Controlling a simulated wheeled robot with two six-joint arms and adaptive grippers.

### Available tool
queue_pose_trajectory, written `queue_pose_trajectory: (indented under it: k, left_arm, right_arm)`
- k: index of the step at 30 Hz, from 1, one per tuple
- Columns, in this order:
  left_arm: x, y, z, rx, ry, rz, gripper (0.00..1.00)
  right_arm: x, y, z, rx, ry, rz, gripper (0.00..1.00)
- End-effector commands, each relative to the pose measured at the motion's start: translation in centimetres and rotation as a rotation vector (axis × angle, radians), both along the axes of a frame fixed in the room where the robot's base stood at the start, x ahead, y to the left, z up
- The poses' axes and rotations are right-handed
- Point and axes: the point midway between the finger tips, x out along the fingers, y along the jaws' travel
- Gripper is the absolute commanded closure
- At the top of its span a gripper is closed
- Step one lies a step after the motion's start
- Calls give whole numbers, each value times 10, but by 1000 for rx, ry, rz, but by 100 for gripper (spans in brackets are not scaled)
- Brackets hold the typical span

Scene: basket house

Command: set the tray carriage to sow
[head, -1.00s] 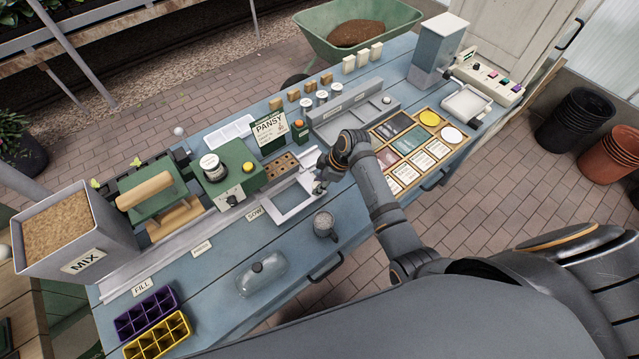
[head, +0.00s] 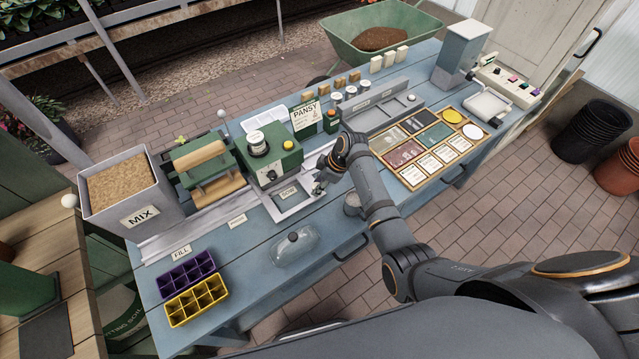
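The tray carriage (head: 272,211) is a pale open frame on the rail along the bench. The SOW label (head: 288,191) shows inside its opening, so the frame now lies around that label. The PRESS label (head: 237,221) and FILL label (head: 181,253) are further left along the rail. My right gripper (head: 319,187) is at the carriage's right end, close to or touching it. Its fingertips are small and dark, and I cannot tell whether they are shut on it. My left gripper is not in view.
A green machine (head: 272,160) with a dial stands behind the carriage. The MIX bin (head: 130,195) and roller press (head: 205,170) stand left. A glass dome (head: 294,248), purple tray (head: 187,270) and yellow tray (head: 196,303) lie in front. Seed packets (head: 405,152) lie right.

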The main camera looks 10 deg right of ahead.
Motion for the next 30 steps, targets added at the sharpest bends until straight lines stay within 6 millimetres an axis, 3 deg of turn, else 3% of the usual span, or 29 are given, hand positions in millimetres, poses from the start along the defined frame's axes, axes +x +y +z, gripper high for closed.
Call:
queue_pose_trajectory:
  k: [1, 5, 16, 30]
  left_arm:
    - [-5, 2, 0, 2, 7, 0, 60]
    - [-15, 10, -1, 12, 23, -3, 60]
    - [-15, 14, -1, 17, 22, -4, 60]
    - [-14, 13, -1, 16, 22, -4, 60]
  right_arm:
    - [0, -1, 0, -4, 0, -1, 65]
    - [0, -1, 0, -4, 0, -1, 47]
    - [0, -3, 5, -4, -3, -2, 46]
    - [-16, -38, 96, -4, -2, -1, 46]
